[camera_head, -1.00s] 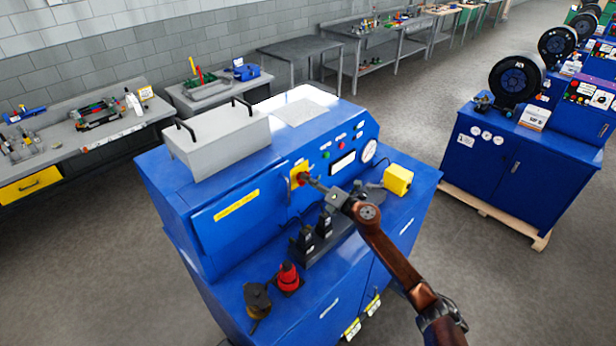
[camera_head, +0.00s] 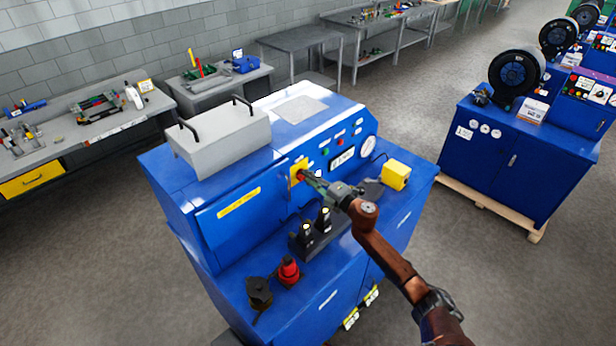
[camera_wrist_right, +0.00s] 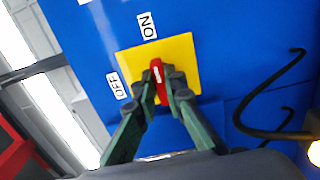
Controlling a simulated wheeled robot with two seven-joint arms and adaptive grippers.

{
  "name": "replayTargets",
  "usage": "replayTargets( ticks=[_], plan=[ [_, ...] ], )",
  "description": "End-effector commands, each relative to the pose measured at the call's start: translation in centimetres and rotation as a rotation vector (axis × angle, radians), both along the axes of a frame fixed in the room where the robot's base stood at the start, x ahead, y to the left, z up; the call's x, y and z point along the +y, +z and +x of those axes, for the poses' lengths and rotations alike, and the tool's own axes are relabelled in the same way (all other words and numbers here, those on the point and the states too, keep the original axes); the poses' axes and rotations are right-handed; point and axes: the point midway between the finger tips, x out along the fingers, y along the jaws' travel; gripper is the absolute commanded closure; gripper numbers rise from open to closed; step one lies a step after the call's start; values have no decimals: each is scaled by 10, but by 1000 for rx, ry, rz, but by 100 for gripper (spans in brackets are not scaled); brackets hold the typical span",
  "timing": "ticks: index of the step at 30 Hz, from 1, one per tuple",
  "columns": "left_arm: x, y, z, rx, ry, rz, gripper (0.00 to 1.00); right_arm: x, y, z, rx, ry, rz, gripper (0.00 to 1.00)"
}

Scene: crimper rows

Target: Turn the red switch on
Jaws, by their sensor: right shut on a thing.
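The red switch (camera_wrist_right: 157,72) sits on a yellow plate (camera_wrist_right: 187,56) on the blue machine's front panel. In the right wrist view, its handle with a white mark points roughly toward the ON label (camera_wrist_right: 147,25). The OFF label (camera_wrist_right: 118,86) is off to the left side of the plate. My right gripper (camera_wrist_right: 163,88) is shut on the red switch, one finger on each side of the handle. In the head view my right gripper (camera_head: 306,178) reaches the yellow plate (camera_head: 298,170) and mostly hides the switch. My left gripper is not in view.
The blue machine (camera_head: 230,240) carries a grey box with black handles (camera_head: 225,138) on top. Black fittings (camera_head: 312,232), a red part (camera_head: 288,270) and a yellow box (camera_head: 396,175) stand on its ledge, near my right arm. Workbenches line the wall.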

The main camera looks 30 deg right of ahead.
Motion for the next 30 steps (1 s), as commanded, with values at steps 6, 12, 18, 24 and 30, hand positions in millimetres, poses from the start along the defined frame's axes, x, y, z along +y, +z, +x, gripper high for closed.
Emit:
replayTargets(
  ticks=[6,12,18,24,30],
  plan=[
    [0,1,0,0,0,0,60,-1,-1,0,7,-3,15,100],
    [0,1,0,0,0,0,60,-1,-2,0,7,-3,15,100],
    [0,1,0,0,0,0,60,-1,-1,0,7,-2,14,82],
    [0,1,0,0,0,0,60,0,-1,0,6,0,14,72],
    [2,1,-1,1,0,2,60,0,0,0,6,0,13,72]
  ],
)
